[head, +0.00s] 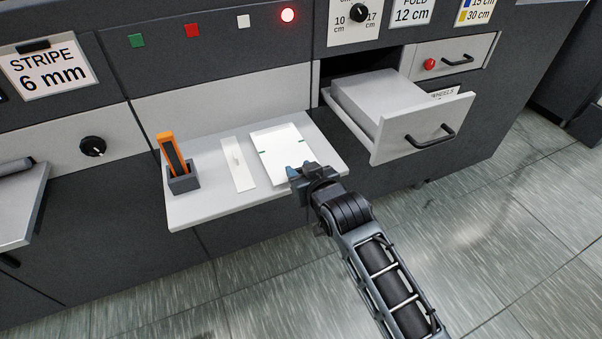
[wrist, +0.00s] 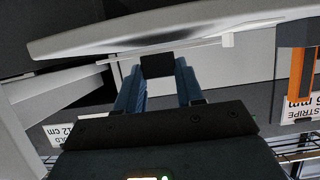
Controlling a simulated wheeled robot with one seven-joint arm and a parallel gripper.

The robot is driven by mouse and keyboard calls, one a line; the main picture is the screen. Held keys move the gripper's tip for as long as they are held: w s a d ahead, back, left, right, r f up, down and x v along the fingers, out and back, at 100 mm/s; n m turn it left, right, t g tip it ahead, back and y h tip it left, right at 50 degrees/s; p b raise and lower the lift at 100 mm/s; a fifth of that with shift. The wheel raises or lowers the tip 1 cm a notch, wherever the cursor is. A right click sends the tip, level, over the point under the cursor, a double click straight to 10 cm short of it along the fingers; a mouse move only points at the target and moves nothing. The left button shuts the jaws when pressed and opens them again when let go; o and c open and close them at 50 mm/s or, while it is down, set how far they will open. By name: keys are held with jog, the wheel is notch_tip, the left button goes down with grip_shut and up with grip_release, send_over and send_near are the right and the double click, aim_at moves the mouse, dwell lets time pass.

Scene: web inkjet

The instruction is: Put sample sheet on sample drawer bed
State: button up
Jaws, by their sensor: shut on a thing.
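The white sample sheet (head: 282,150), with small green marks, is above or on the right part of a pale shelf (head: 205,207). My gripper (head: 301,172) is at the sheet's near edge. In the wrist view, the blue fingers of my gripper (wrist: 158,75) are closed around a black block (wrist: 157,65) at the sheet's edge. The sheet shows there edge-on as a thin pale strip (wrist: 205,44), close to the shelf; I cannot tell whether they touch. To the right, an open drawer (head: 403,147) holds a raised pale bed (head: 375,93), with nothing seen on it.
An orange-handled tool stands in a dark holder (head: 183,182) on the shelf's left. A narrow white strip (head: 238,165) lies beside the sheet. The drawer's front panel with its black handle (head: 432,138) juts out right of the shelf. The floor in front is clear.

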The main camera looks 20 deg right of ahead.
jog(key=shift+f, duration=0.6)
jog(key=shift+f, duration=0.2)
jog(key=o, duration=1)
jog(key=shift+r, duration=0.1)
